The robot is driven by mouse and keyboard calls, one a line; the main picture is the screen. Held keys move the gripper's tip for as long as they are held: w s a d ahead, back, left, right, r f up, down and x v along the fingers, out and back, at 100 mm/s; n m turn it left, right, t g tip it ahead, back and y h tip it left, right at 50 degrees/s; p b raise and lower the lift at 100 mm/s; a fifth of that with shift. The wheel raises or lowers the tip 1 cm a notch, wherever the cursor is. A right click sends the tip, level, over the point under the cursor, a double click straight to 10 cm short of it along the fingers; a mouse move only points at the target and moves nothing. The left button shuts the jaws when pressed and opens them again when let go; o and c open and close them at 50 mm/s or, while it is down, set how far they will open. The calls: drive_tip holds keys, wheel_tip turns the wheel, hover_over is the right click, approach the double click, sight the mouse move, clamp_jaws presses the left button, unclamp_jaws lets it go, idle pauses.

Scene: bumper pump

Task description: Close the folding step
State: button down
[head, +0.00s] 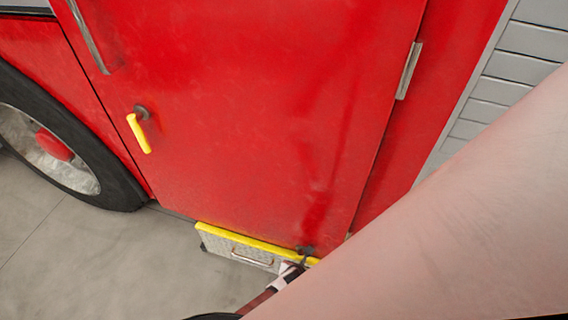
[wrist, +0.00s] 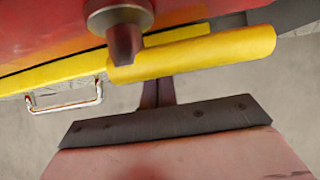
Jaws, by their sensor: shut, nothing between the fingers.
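The folding step (head: 222,241) is at the foot of the red door in the head view. It has a grey plate, a yellow edge along its top and a metal pull handle (head: 252,260). In the wrist view its yellow edge (wrist: 62,75) and pull handle (wrist: 66,98) show at the left. A yellow lever (wrist: 205,54) on a dark pivot (wrist: 122,28) is at the step's right end. My gripper (wrist: 158,90) is shut and empty just below the lever, which hides its tips. I cannot tell if they touch. My arm hides part of the step's right side in the head view.
The red door (head: 250,110) rises above the step and carries another yellow lever (head: 139,133). A wheel (head: 55,145) stands at the left. Grey slats (head: 505,80) are at the right. The concrete floor (head: 110,260) in front is clear.

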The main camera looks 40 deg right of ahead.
drive_tip(key=v, duration=1.3)
drive_tip(key=shift+a+r, duration=0.2)
drive_tip(key=shift+r, duration=0.1)
drive_tip(key=shift+s, duration=0.1)
